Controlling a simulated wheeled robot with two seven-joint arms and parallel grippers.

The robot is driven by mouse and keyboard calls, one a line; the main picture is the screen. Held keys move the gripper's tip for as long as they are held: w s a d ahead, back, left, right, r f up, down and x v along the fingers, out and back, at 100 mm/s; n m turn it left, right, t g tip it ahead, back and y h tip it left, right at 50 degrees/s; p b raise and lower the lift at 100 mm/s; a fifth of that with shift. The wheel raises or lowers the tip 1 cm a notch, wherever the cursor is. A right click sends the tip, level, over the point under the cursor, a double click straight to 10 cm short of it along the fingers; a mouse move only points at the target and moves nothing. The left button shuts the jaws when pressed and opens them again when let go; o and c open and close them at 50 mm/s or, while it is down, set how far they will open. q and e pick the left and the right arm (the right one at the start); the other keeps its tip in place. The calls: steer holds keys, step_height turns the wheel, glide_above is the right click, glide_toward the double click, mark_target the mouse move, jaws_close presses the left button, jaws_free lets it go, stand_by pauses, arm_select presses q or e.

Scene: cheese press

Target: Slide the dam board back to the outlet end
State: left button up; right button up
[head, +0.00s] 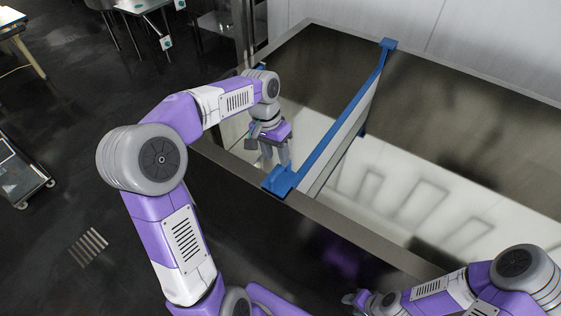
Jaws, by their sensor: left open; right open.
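The dam board (336,150) is a light panel with a blue top rail that spans a steel vat (226,156) from the near rim to the far rim. Blue brackets sit over the rims at both its ends. My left gripper (275,164) points down inside the vat's opening, just left of the board's near end. Its fingers are apart with nothing between them. I cannot tell whether it touches the board. My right gripper (352,299) is low at the bottom of the view, outside the vat's near wall, and appears empty; its fingers are small and partly hidden.
The vat interior right of the board is open, with a pale reflective bottom. A white wall (450,40) stands behind the vat. A cart (22,172) stands on the dark floor at the left, and steel tables are at the back left.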

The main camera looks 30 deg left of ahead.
mark_target(279, 167)
arm_select(q)
steer(key=f, duration=0.2)
steer(key=f+b, duration=0.1)
steer(key=f, duration=0.1)
steer(key=shift+d, duration=0.4)
jaws_close()
